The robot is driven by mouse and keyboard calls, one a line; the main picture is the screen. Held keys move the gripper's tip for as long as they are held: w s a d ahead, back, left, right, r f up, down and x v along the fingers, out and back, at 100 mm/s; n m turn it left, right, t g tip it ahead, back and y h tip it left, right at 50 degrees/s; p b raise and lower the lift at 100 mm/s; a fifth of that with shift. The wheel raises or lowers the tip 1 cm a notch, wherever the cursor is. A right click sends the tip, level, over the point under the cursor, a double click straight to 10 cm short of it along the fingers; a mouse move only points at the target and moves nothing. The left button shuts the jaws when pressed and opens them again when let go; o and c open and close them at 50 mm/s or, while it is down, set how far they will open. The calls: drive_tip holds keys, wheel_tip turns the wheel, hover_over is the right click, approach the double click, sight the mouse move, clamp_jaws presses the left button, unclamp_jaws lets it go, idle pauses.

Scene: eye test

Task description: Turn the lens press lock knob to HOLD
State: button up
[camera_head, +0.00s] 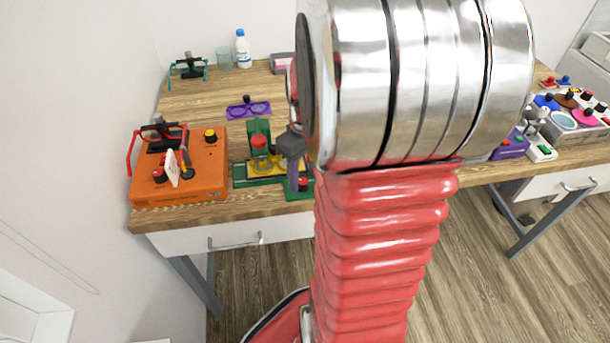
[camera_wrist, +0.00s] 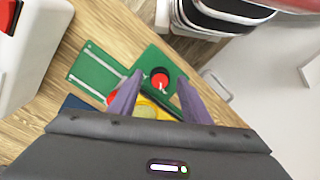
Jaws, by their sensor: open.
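In the head view my gripper (camera_head: 294,170) is partly hidden by my arm.
A purple two-ring holder (camera_head: 248,109) lies behind the press. A bottle (camera_head: 243,50) and a clear cup (camera_head: 224,59) stand at the back. My arm hides the table's middle.

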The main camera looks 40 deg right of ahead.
drive_tip(key=shift+f, duration=0.6)
drive_tip(key=shift+c, duration=0.6)
drive_tip(key=c, duration=0.9)
drive_tip(key=shift+d, duration=0.2)
drive_tip(key=shift+a, duration=0.1)
